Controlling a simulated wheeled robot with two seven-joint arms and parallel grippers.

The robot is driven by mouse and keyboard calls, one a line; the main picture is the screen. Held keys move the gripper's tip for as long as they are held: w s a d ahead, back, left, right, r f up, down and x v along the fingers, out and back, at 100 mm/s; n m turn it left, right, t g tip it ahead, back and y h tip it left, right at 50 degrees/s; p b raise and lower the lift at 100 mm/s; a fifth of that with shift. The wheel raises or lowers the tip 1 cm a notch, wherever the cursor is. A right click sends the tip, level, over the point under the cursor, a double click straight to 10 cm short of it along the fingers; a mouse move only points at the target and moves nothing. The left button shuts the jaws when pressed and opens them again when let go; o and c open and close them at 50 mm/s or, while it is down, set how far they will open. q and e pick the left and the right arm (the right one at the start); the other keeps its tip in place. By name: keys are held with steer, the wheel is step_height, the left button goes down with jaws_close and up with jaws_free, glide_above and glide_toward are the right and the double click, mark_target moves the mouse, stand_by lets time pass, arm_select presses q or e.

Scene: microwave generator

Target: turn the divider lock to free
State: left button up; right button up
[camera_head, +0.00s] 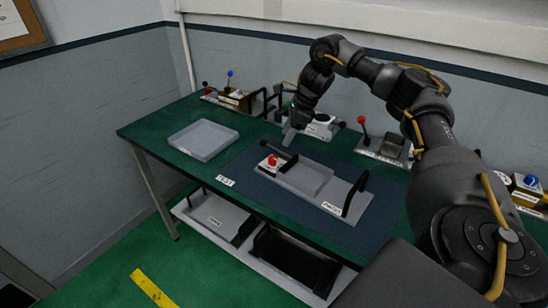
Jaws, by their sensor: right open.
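My right arm reaches in from the right over the bench. Its gripper (290,133) points down, open and empty, above the back middle of the bench. Just right of it is a white-topped unit (320,127), partly hidden by my arm. A red-ball lever (361,121) stands upright on a grey unit (384,149) further right. The labels are too small to read, so I cannot tell which unit is the divider lock. My left gripper is not in view.
A grey fixture (305,178) with a red knob (272,160) and black handles lies on the dark mat in front of the gripper. A grey tray (203,139) is on the left. Units with a blue-knob lever (229,75) and a blue knob (530,181) stand at the back.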

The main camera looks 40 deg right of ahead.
mark_target(273, 158)
steer(key=p+x, duration=0.1)
steer(key=x, duration=0.9)
steer(key=shift+w+f, duration=0.1)
steer(key=shift+w, duration=0.05)
steer(key=c, duration=1)
